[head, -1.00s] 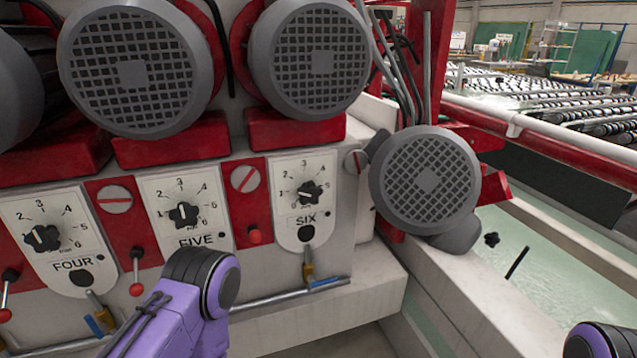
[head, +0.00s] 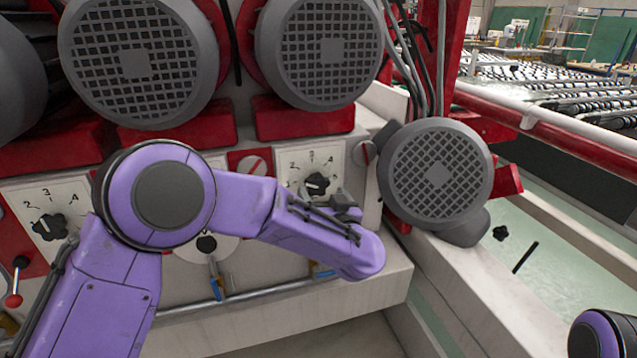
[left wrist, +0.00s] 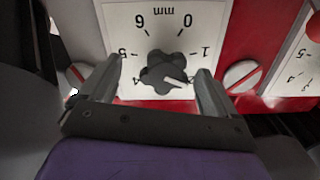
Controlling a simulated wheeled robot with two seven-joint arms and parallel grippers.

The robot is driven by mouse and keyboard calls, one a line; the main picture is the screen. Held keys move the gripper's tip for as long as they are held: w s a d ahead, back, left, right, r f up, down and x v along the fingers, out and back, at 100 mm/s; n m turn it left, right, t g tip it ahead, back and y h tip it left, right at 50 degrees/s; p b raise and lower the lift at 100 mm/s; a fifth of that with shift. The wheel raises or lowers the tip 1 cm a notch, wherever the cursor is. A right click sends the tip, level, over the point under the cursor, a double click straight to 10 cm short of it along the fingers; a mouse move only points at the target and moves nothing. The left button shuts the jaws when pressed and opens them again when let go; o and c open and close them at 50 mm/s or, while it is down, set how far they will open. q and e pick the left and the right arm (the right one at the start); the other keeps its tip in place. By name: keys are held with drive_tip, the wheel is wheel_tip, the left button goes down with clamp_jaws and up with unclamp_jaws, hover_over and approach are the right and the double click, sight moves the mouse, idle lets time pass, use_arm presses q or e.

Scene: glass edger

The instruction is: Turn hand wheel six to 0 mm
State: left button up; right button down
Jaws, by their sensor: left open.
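Hand wheel six (head: 317,183) is a black lobed knob on a white numbered dial plate (head: 292,160) under the right upper motor. In the left wrist view the knob (left wrist: 165,72) appears upside down, with 0 and 1 at upper right and 5 and 6 at upper left. Its white pointer points right and slightly down, past the 1, roughly toward 2. My left gripper (left wrist: 160,66) is open, with one finger on either side of the knob; contact cannot be told. In the head view my left arm hides the SIX label and most of dial five.
Large grey motors (head: 320,52) overhang the panel. A smaller motor (head: 435,172) juts out just right of dial six. Dial four's knob (head: 50,228) and a red-tipped lever (head: 14,300) are at left. A pipe (head: 240,296) runs below the dials.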

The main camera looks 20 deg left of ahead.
sight(318, 189)
use_arm(q)
drive_tip(key=shift+w+a+r, duration=0.25)
drive_tip(key=shift+w+a, duration=0.35)
drive_tip(key=shift+a, duration=0.05)
drive_tip(key=shift+w+a+r+p, duration=0.15)
drive_tip(key=shift+a+r+p, duration=0.2)
drive_tip(key=shift+a, duration=0.15)
drive_tip(key=shift+w+f, duration=0.35)
drive_tip(key=shift+w, duration=0.25)
drive_tip(key=shift+s+r, duration=0.1)
drive_tip(key=shift+s, duration=0.05)
drive_tip(key=c, duration=1)
use_arm(e)
drive_tip(key=shift+s+r, duration=0.4)
drive_tip(key=shift+r, duration=0.35)
drive_tip(key=shift+f, duration=0.1)
